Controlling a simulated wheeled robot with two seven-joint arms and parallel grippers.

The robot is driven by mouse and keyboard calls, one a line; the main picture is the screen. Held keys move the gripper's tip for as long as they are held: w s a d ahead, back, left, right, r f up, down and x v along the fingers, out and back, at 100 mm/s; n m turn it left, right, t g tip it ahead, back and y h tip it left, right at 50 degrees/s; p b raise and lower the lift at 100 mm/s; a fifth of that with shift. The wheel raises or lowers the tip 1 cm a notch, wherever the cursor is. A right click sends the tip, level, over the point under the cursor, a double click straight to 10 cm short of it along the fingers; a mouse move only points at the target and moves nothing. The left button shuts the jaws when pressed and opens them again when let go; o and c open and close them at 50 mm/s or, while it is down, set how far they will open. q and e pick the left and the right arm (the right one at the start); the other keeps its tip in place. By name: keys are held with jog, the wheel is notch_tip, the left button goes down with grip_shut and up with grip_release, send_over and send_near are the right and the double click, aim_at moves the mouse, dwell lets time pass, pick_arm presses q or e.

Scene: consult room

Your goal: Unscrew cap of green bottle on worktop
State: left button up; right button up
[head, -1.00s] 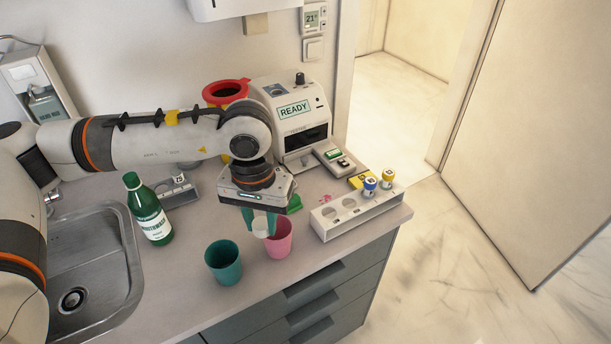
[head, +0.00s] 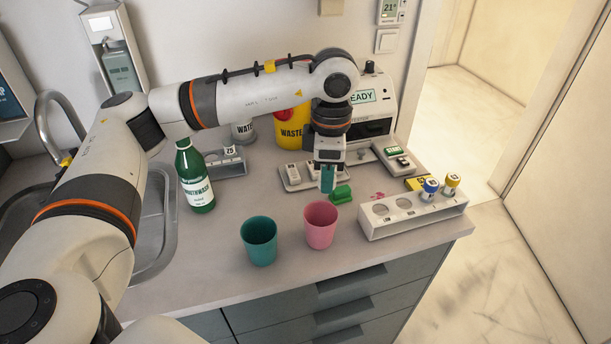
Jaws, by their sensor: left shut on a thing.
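The green bottle (head: 196,181) stands upright on the worktop (head: 218,228), right of the sink, with its white label facing me. Its green cap (head: 183,144) is on its neck. My left gripper (head: 328,178) is well to the right of the bottle, pointing down, with teal fingers. My right gripper is not in view.
A teal cup (head: 259,241) stands near the front edge. A white rack (head: 413,214) with a blue-capped and a yellow-capped vial is at the right. A yellow waste bin (head: 290,133) and a white device (head: 375,110) stand behind. The sink (head: 150,240) is left.

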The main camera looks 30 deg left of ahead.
pick_arm(q)
jog(key=n, duration=0.1)
jog(key=n+b, duration=0.1)
jog(key=n, duration=0.1)
jog(key=w+a+f+n, duration=0.1)
jog(key=n, duration=0.1)
jog(key=shift+a, duration=0.1)
jog(key=n+b, duration=0.1)
jog(key=n, duration=0.2)
jog(key=n+b, duration=0.7)
jog(key=n, duration=1.7)
send_near(307, 203)
notch_tip(307, 203, down, 7)
jog(key=shift+r+p, duration=0.15)
jog(key=shift+p, duration=0.35)
